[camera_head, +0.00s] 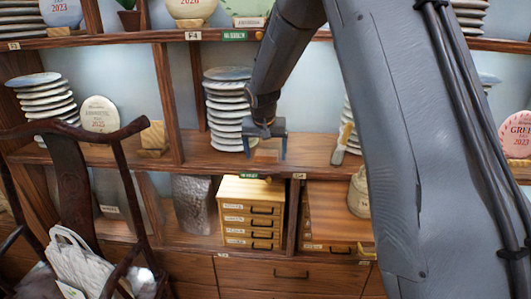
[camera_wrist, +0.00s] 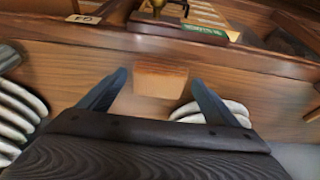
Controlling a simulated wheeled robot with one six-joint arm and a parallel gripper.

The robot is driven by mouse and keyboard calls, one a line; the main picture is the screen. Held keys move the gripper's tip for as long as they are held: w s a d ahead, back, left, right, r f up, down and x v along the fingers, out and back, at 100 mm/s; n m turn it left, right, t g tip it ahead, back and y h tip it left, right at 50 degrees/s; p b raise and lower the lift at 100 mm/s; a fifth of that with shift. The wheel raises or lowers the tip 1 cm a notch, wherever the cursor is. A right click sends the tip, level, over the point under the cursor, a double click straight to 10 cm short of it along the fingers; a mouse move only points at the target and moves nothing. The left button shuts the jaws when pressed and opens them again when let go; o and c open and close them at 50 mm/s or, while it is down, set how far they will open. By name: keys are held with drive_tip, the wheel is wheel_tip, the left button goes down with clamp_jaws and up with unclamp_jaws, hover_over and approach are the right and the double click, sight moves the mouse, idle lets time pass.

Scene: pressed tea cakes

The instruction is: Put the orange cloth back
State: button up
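I cannot make out an orange cloth in either view. My gripper (camera_head: 265,153) is over the middle shelf, just right of a stack of pressed tea cakes (camera_head: 228,110). In the wrist view its two fingers (camera_wrist: 159,76) are spread apart and hold nothing. A small orange-brown wooden-looking block (camera_wrist: 160,80) shows between and beyond the fingertips, with gaps on both sides. It also shows below my gripper in the head view (camera_head: 266,157). My arm hides part of the shelf to the right.
Below the shelf stand a small yellow drawer cabinet (camera_head: 249,191) and a grey textured vessel (camera_head: 193,203). A dark wooden chair (camera_head: 75,185) with a pale woven bag (camera_head: 82,262) stands front left.

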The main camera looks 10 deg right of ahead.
drive_tip(key=shift+r, duration=0.4)
drive_tip(key=b+v, duration=0.3)
drive_tip(key=v, duration=0.8)
drive_tip(key=shift+r, duration=0.25)
drive_tip(key=shift+s+a, duration=0.1)
drive_tip(key=shift+s, duration=0.05)
drive_tip(key=shift+s, duration=0.1)
